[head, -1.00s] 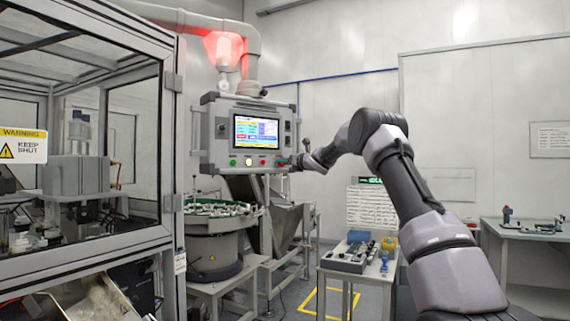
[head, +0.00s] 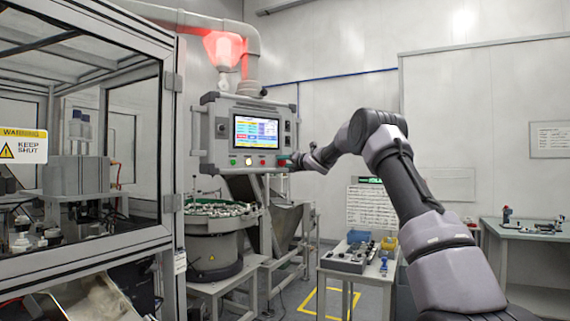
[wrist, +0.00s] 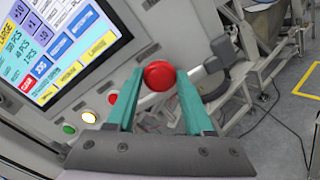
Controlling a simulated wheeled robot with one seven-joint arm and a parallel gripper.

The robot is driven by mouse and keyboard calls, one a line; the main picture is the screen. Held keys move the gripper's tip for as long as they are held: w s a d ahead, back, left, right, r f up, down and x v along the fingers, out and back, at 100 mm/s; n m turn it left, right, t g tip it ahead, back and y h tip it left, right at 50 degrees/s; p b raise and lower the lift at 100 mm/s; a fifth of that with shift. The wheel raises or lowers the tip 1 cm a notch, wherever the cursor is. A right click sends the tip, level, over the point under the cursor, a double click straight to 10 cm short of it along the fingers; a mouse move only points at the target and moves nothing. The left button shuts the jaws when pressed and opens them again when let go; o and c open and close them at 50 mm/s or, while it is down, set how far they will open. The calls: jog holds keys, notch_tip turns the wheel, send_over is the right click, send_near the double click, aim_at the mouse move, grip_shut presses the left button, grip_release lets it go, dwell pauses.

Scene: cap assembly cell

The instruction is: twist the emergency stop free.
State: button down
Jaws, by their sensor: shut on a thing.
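The emergency stop is a round red mushroom button (wrist: 159,75) on the lower right of the grey control panel (head: 210,133). In the wrist view it sits between the two teal fingers of my gripper (wrist: 158,84), which are shut on it. In the head view the button is too small and too close to my gripper (head: 292,162) to tell apart clearly. The panel's screen (head: 256,131) is lit.
A bowl feeder (head: 215,250) stands below the panel. A glazed machine enclosure (head: 172,150) is at left. A bench with parts (head: 345,262) stands at right.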

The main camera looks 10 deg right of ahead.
jog(key=shift+r+m, duration=0.1)
jog(key=shift+m, duration=0.9)
jog(key=shift+c, duration=1.4)
grip_release()
jog(key=shift+w, duration=0.1)
jog(key=v, duration=1.1)
